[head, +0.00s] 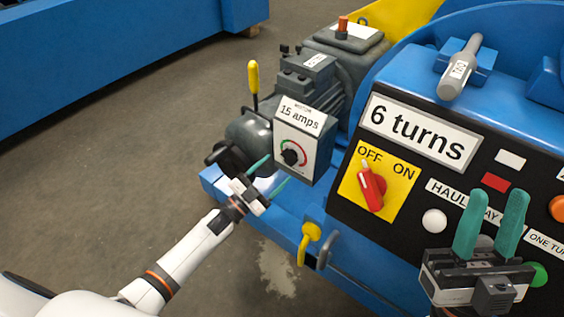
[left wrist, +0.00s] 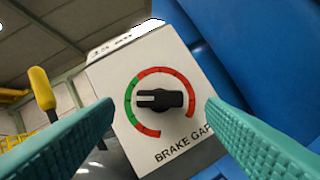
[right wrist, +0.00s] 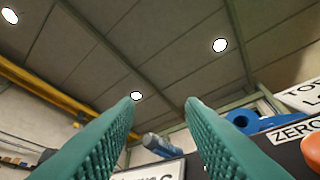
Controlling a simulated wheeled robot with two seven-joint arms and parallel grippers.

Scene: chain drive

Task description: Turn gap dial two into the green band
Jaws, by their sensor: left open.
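The gap dial is a black knob (left wrist: 160,100) on a white box (head: 303,150), inside a ring of red and green. The label below it reads "BRAKE GAP", cut off at the edge; no number shows. The knob's white mark points left in the left wrist view, toward the green part (left wrist: 129,107) of the ring. My left gripper (head: 268,176) is open, just below and left of the box in the head view, its fingers spread either side of the knob and apart from it. My right gripper (head: 495,216) is open and empty in front of the black panel.
The box carries a "15 amps" sign (head: 301,115). A yellow-handled lever (head: 253,78) stands left of it. Right of it, the black panel holds a red OFF/ON switch (head: 371,188), a "6 turns" sign (head: 418,132) and several buttons. A yellow hook (head: 308,241) sits below.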

